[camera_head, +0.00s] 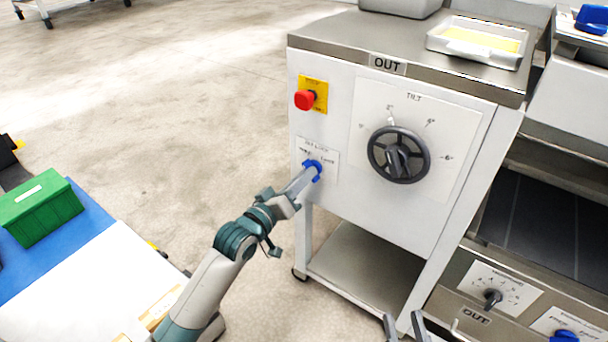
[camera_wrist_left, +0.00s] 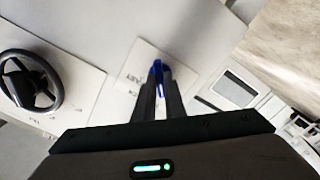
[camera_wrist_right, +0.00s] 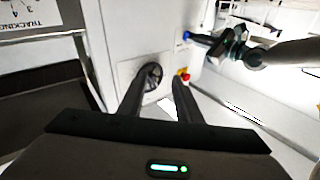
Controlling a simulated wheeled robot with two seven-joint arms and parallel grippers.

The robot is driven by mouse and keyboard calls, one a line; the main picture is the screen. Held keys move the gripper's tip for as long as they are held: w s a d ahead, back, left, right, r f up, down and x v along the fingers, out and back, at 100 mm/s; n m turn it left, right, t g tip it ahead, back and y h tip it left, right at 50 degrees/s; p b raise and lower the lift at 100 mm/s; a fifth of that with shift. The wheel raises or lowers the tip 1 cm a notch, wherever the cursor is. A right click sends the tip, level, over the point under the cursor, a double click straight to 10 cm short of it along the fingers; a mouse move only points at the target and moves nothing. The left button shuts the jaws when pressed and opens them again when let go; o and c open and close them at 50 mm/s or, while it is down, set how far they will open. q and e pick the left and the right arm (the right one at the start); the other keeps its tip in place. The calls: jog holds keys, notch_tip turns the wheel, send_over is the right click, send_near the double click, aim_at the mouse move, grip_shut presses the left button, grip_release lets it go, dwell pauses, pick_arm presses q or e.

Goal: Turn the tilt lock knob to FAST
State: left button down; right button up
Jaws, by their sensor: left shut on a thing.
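The tilt lock knob (camera_head: 313,170) is a small blue star-shaped knob on a white label plate (camera_head: 330,156), on the machine's white front panel. My left gripper (camera_head: 308,176) is shut on this knob. In the left wrist view the blue knob (camera_wrist_left: 158,72) sits between the left fingertips (camera_wrist_left: 160,88), and the word FAST shows upside down on the plate (camera_wrist_left: 137,66). The fingers hide part of the knob, so its exact setting is unclear. My right gripper (camera_head: 405,328) is at the bottom edge of the head view. In the right wrist view its fingers (camera_wrist_right: 160,85) are apart and empty.
The large black tilt handwheel (camera_head: 399,155) is right of the knob. A red stop button (camera_head: 305,100) on a yellow plate is above it. A metal shelf (camera_head: 370,268) lies below the panel. A green box (camera_head: 40,211) stands on the left.

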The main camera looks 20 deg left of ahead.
jog(key=s+d+f+g+h+p, duration=0.2)
jog(key=s+d+f+g+p, duration=0.1)
jog(key=f+g, duration=0.3)
jog(key=s+d+f+g+h+p, duration=0.1)
jog(key=s+d+f+g+p, duration=0.2)
jog(key=f, duration=0.6)
jog(key=s+d+m+g+h+p, duration=0.1)
jog(key=s+d+g+h+p, duration=0.4)
jog(key=d, duration=0.3)
pick_arm(q)
jog(key=shift+m+p, duration=1)
jog(key=shift+m, duration=7.6)
pick_arm(e)
jog(key=shift+g+y, duration=0.7)
jog(key=shift+x, duration=2.65)
jog(key=shift+s+a, duration=0.1)
jog(key=shift+s, duration=0.1)
pick_arm(q)
jog(key=c, duration=1.8)
grip_release()
jog(key=shift+s, duration=0.15)
